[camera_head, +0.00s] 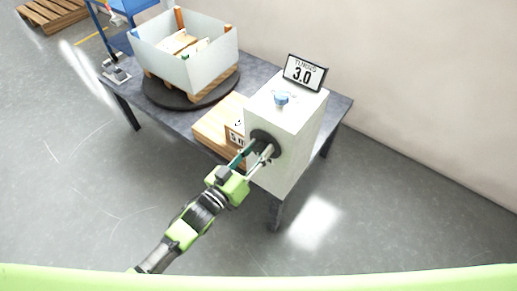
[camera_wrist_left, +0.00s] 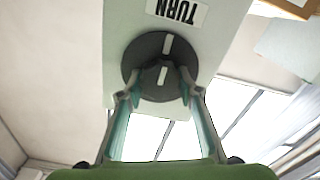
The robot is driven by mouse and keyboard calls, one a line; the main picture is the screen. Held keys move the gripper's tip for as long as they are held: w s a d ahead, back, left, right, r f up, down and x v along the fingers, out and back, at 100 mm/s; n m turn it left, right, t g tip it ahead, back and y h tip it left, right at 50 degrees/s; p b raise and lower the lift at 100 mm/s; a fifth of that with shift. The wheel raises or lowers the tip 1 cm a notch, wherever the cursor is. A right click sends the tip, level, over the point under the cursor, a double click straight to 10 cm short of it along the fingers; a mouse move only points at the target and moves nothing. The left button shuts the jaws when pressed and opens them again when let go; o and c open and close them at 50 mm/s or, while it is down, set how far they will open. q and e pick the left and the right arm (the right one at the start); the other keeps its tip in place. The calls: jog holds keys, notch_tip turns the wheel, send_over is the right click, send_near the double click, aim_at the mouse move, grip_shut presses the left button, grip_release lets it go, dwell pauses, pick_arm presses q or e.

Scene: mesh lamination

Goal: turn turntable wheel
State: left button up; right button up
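The turntable wheel is a dark round disc (camera_head: 264,143) on the front face of a white box (camera_head: 291,123). It also shows in the left wrist view (camera_wrist_left: 146,50), with short white marks on its face and a TURN label (camera_wrist_left: 178,11) beside it. My left gripper (camera_head: 261,149) reaches the wheel, its two fingers spread either side of the wheel's middle. In the left wrist view its fingertips (camera_wrist_left: 158,88) overlap the lower part of the disc. Whether they press on a raised grip there cannot be told. My right gripper is not in view.
The grey table (camera_head: 262,76) also carries a dark round turntable (camera_head: 192,103) with a white open crate (camera_head: 207,68) on a pallet. A wooden block (camera_head: 213,128) sits beside the box. The floor in front is clear.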

pick_arm(q)
jog(key=shift+c, duration=0.7)
jog(key=shift+m+p, duration=0.45)
jog(key=shift+m, duration=1.35)
jog(key=o, duration=1.1)
jog(key=v, duration=1.2)
